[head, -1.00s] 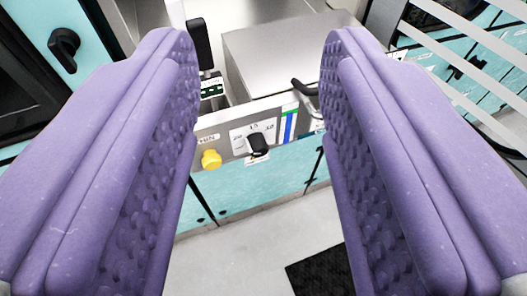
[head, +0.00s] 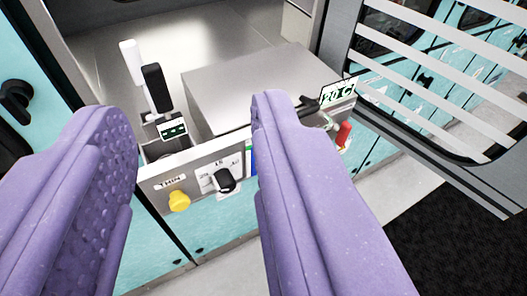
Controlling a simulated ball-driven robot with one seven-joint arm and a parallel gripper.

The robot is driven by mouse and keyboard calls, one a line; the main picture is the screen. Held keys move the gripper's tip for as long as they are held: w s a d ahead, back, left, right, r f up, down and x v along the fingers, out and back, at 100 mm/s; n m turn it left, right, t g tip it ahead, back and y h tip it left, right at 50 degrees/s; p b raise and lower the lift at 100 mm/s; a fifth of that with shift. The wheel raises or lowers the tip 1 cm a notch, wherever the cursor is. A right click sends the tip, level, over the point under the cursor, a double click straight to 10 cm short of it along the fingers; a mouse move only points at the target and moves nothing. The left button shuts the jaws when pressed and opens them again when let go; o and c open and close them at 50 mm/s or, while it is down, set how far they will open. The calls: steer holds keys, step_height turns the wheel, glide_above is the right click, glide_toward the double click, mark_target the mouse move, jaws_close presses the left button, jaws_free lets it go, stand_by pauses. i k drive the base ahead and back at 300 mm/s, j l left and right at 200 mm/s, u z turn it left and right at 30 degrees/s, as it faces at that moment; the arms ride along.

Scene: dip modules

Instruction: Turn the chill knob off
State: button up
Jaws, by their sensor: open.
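A black knob (head: 224,180) sits on a white numbered dial on the steel front panel (head: 205,165). It may be the chill knob, but I can read no "chill" label. A yellow knob (head: 179,201) labelled "THIN" is to its left. My gripper (head: 185,112) is open and empty. Its two purple padded fingers stand left and right of both knobs in the picture, touching neither as far as I can see. The right finger hides the panel just right of the dial, including most of a blue-green strip.
A steel block (head: 245,80) stands behind the panel, with black and white levers (head: 156,88) at its left. A "20 C" sign (head: 338,93) and a red handle (head: 344,134) are at the right. A slatted grey frame (head: 440,75) stands farther right, above a dark mat (head: 450,235).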

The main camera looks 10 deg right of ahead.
mark_target(224, 182)
steer(key=l+u, duration=0.8)
steer(key=k+l+u, duration=0.1)
steer(key=l+u, duration=0.15)
steer(key=u, duration=0.15)
